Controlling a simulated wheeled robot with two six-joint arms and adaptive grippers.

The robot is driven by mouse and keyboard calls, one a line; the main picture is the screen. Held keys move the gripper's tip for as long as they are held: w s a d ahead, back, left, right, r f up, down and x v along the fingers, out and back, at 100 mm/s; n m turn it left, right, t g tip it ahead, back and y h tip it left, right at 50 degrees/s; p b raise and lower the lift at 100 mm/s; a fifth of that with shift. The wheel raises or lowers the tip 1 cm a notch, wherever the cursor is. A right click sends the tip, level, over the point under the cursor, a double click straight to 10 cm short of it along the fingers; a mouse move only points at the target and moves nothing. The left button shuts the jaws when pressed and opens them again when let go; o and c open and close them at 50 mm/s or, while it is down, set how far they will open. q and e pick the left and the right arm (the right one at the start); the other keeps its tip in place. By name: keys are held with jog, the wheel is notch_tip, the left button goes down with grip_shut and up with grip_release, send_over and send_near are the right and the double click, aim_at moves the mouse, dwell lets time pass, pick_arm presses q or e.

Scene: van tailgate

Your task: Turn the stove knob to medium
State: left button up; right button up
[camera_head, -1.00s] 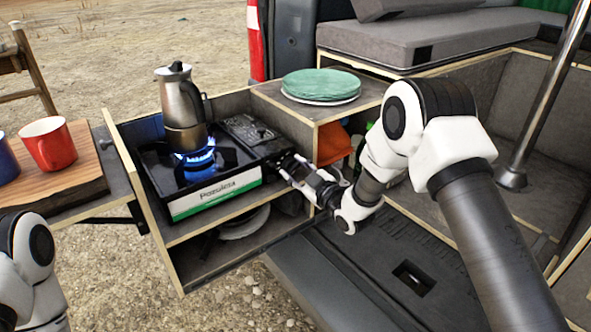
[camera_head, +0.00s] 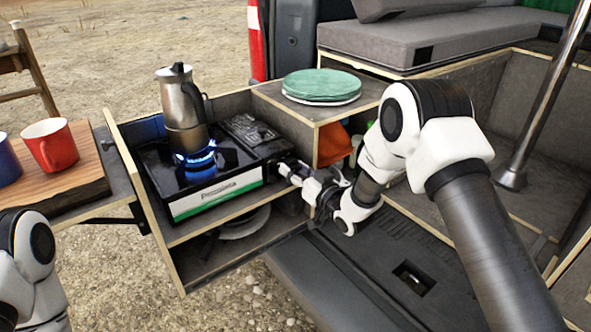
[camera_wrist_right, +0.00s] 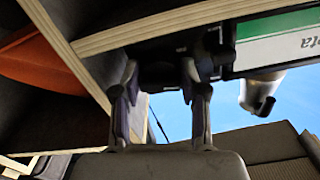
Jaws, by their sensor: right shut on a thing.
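The camping stove (camera_head: 225,158) sits on the upper shelf of the pull-out unit. A steel moka pot (camera_head: 183,108) stands upright on its burner, over a blue flame (camera_head: 197,158). My right gripper (camera_head: 283,168) is at the stove's right front end, shut on the stove knob. The fingers hide the knob in the head view. In the right wrist view the dark knob (camera_wrist_right: 163,73) lies between the two fingertips, with the stove's green and white label (camera_wrist_right: 278,38) to the right. The knob's marking cannot be read. My left gripper is out of view.
A wooden panel edge (camera_head: 315,145) rises just right of the gripper. Green plates (camera_head: 321,85) are stacked on the shelf top behind. A red mug (camera_head: 48,144) stands on a board at the left. An orange item (camera_head: 333,145) is in the side compartment.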

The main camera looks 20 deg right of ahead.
jog(key=shift+m, duration=1)
jog(key=o, duration=1.1)
jog(key=v, duration=1.2)
